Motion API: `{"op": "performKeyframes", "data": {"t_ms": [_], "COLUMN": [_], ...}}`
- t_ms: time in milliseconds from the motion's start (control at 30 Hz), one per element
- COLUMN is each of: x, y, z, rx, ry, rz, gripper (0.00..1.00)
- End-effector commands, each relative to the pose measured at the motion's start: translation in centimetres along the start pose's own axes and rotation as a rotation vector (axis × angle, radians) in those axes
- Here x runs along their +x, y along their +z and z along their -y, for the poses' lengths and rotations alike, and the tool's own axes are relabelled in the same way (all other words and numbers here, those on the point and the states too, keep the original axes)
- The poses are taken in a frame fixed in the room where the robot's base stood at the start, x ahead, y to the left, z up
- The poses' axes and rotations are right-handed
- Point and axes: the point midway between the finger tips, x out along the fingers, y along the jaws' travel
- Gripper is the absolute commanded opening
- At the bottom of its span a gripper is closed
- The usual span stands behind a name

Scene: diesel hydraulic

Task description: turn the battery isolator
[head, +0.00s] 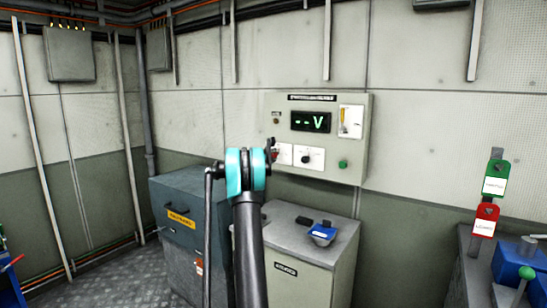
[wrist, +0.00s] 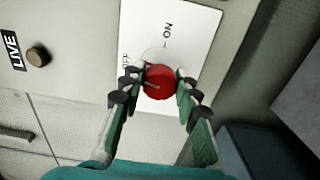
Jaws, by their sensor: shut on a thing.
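The battery isolator is a red knob (wrist: 159,80) on a white plate (wrist: 178,38) marked OFF and ON. In the wrist view my gripper (wrist: 160,84) has one finger on each side of the knob, shut on it. The knob's pointer direction is not clear. In the head view a bit of red (head: 275,155) shows at the lower left of the grey control panel (head: 355,168). My arm stands in front there and hides most of the knob and the fingers.
The panel carries a display reading "-- V" (head: 311,121), a black rotary switch (head: 306,158) and a green button (head: 343,164). A grey cabinet (head: 335,268) and a blue-grey box (head: 175,215) stand below. A blue device (head: 322,233) lies on the cabinet.

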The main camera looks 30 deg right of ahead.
Motion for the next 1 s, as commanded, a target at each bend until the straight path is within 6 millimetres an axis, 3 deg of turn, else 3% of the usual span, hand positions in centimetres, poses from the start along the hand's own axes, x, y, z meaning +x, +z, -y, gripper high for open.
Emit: {"op": "performKeyframes", "data": {"t_ms": [400,967,1000], "x": [-0.08,-0.09,-0.09], "y": [-0.09,-0.11,-0.11], "z": [0.05,0.07,0.07], "rx": [-0.198,-0.229,-0.229], "ry": [-0.001,-0.001,-0.001], "rz": [-0.001,-0.002,-0.002], "gripper": [0.02,0.02,0.32]}}
